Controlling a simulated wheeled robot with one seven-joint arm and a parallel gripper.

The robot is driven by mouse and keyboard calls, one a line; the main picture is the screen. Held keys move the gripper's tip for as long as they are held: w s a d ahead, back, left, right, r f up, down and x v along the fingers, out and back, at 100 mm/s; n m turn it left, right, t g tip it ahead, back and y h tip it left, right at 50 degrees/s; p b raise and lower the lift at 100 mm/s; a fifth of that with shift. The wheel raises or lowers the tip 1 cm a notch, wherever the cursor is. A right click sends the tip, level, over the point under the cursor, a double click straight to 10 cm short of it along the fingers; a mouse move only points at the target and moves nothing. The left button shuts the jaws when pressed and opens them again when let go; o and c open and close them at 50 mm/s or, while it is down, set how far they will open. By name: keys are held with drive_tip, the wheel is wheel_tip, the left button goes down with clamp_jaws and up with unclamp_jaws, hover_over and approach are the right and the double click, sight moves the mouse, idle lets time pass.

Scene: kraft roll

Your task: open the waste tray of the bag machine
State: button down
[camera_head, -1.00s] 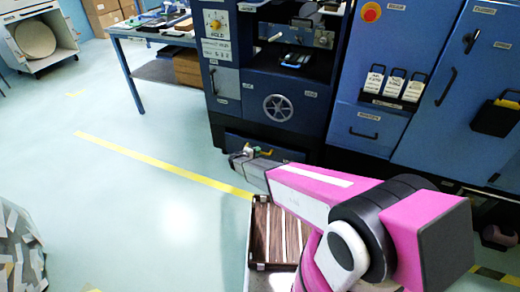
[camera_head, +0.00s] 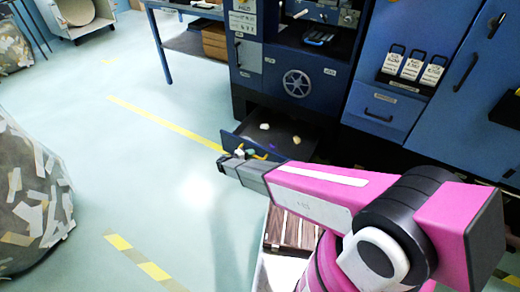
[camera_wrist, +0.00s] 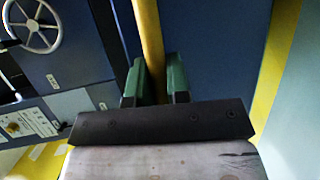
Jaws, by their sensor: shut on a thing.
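The waste tray (camera_head: 300,130) is a dark drawer low in the blue bag machine (camera_head: 270,80). It stands pulled out over the floor, with a few pale scraps inside. My gripper (camera_head: 242,154) is at the tray's front, partly hidden by my arm. In the wrist view my gripper (camera_wrist: 157,88) has its green fingers shut on a yellow bar (camera_wrist: 151,40), which appears to be the tray's handle. A small part of the yellow handle (camera_head: 260,155) shows in the head view. How far the tray's back end reaches inside the machine is hidden.
A handwheel (camera_head: 297,83) sits on the machine above the tray. A blue cabinet (camera_head: 400,120) stands to the right. A bin of paper scraps (camera_head: 35,190) is at the left. The pale floor between bin and machine is clear, crossed by yellow lines.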

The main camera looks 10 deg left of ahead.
drive_tip(key=s+a, duration=0.3)
drive_tip(key=s, duration=0.4)
drive_tip(key=shift+s, duration=0.35)
drive_tip(key=c, duration=1.1)
unclamp_jaws()
drive_tip(key=shift+s, duration=0.1)
drive_tip(key=v, duration=1)
drive_tip(key=shift+s+a, duration=0.2)
